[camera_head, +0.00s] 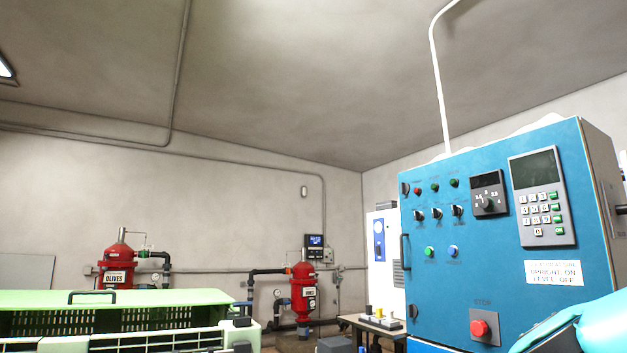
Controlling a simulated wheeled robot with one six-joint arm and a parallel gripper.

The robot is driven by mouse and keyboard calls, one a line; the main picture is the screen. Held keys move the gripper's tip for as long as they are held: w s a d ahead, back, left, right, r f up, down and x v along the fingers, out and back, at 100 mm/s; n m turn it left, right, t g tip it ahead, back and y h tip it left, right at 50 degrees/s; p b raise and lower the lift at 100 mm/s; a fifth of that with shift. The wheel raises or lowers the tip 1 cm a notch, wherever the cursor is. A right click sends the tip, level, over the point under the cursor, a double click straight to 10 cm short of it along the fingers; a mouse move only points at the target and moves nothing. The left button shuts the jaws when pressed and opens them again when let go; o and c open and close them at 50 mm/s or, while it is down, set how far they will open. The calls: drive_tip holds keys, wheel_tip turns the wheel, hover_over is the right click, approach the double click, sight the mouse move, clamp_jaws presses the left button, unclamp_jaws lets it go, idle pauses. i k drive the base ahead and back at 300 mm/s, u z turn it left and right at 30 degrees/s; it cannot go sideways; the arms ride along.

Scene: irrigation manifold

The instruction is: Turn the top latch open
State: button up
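A blue control cabinet (472,275) stands at the right, its front door facing me and looking shut. A small dark fitting (405,189) sits high on the door's left edge and looks like the top latch. A similar dark fitting (412,311) sits low on the same edge. A black upright handle (404,252) is between them. The top fitting is too small to tell how it is turned. My gripper is not in view. A smooth teal shape at the bottom right corner covers part of the cabinet's lower front.
The door carries a keypad panel (541,196), several knobs and buttons, and a red stop button (479,327). A green crate (170,297) fills the lower left. Red filter tanks (304,290) and a low table (372,325) stand behind.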

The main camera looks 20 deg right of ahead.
sight(405, 187)
drive_tip(key=u, duration=0.25)
drive_tip(key=k, duration=0.45)
drive_tip(key=u, duration=0.9)
drive_tip(key=i, duration=1.7)
drive_tip(key=z, duration=0.7)
drive_tip(key=i, duration=1)
drive_tip(key=z, duration=0.85)
